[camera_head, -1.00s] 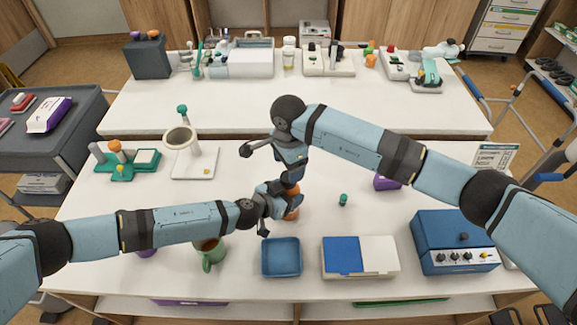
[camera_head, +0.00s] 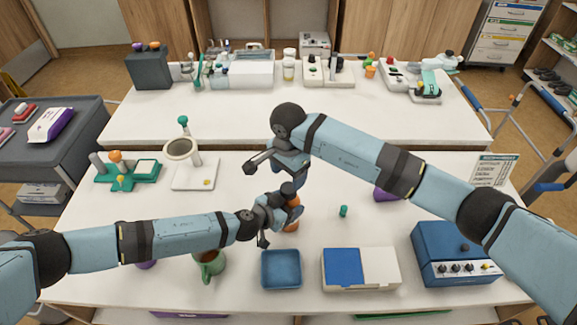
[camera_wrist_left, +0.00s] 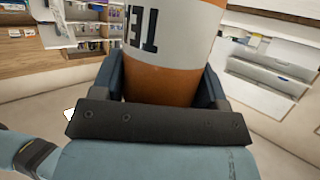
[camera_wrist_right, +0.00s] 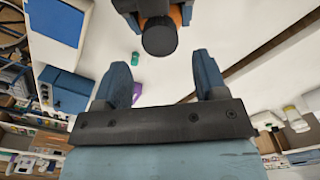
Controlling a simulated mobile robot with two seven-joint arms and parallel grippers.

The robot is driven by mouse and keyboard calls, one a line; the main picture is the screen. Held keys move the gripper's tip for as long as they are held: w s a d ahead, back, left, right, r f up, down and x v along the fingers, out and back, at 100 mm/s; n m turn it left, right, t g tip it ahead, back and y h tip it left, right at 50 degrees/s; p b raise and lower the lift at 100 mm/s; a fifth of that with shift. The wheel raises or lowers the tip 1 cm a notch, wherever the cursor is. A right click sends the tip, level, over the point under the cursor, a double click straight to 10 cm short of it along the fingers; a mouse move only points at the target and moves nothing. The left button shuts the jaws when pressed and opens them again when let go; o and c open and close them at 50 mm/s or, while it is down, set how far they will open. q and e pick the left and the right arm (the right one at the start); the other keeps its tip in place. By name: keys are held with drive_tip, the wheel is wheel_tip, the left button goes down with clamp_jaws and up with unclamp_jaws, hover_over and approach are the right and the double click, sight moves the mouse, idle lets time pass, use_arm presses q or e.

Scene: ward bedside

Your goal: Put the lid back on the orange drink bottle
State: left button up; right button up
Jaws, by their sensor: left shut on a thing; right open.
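In the left wrist view the bottle (camera_wrist_left: 165,83), orange with a white band and dark lettering, fills the space between the fingers. A dark round piece (camera_wrist_right: 160,37) covers the bottle's top in the right wrist view; it looks like a lid, but I cannot tell whether it is seated. My right gripper (camera_wrist_right: 162,75) is open and empty, its fingertips just short of that dark top. In the head view my right gripper (camera_head: 297,183) partly hides the bottle.
A small teal piece (camera_head: 343,211) stands on the table right of the bottle.

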sight(289, 187)
drive_tip(key=shift+f, duration=2.8)
drive_tip(key=shift+c, duration=0.3)
drive_tip(key=c, duration=0.9)
drive_tip(key=shift+m, duration=1.6)
drive_tip(key=o, duration=1)
drive_tip(key=shift+o, duration=0.2)
